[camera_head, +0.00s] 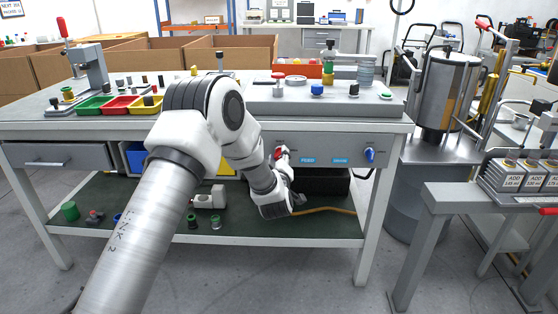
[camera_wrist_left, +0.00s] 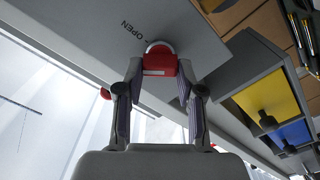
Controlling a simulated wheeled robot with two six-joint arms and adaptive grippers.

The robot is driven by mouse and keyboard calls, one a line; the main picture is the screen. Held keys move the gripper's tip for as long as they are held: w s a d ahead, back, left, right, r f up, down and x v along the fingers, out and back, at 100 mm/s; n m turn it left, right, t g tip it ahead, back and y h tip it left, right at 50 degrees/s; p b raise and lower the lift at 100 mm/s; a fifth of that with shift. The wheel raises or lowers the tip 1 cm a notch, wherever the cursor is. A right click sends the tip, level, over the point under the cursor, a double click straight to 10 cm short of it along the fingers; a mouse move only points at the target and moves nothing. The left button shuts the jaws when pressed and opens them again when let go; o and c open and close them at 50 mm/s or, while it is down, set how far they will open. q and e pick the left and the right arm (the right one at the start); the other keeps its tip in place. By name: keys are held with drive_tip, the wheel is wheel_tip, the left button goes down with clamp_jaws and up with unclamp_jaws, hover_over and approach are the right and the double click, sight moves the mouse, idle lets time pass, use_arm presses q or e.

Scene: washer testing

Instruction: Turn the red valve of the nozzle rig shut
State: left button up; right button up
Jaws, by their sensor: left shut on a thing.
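The red valve (camera_head: 281,151) sits on the grey front panel of the nozzle rig (camera_head: 325,150), below the bench top. In the left wrist view the red valve handle (camera_wrist_left: 161,66) shows with a pale round base behind it and the word OPEN printed beside it. My left gripper (camera_head: 284,160) reaches the panel from below. In the left wrist view its two fingers (camera_wrist_left: 160,76) stand on either side of the handle and are shut on it. The head view shows little of the fingers. My right gripper is not in view.
A blue knob (camera_head: 370,155) is on the panel to the right. Below is a lower shelf (camera_head: 160,236) with small parts. Coloured trays (camera_head: 121,105) and fittings stand on the bench.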

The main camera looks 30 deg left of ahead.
use_arm(q)
drive_tip(key=n+b, duration=0.1)
drive_tip(key=n, duration=0.1)
drive_tip(key=n+b, duration=0.1)
drive_tip(key=n, duration=0.2)
drive_tip(key=shift+a+f+n+b, duration=0.1)
drive_tip(key=shift+f+n+b, duration=0.1)
drive_tip(key=shift+n+b, duration=1.4)
drive_tip(key=shift+n, duration=0.8)
drive_tip(key=shift+r, duration=0.1)
drive_tip(key=o, duration=1.1)
drive_tip(key=shift+o, duration=0.2)
drive_tip(key=v, duration=1.2)
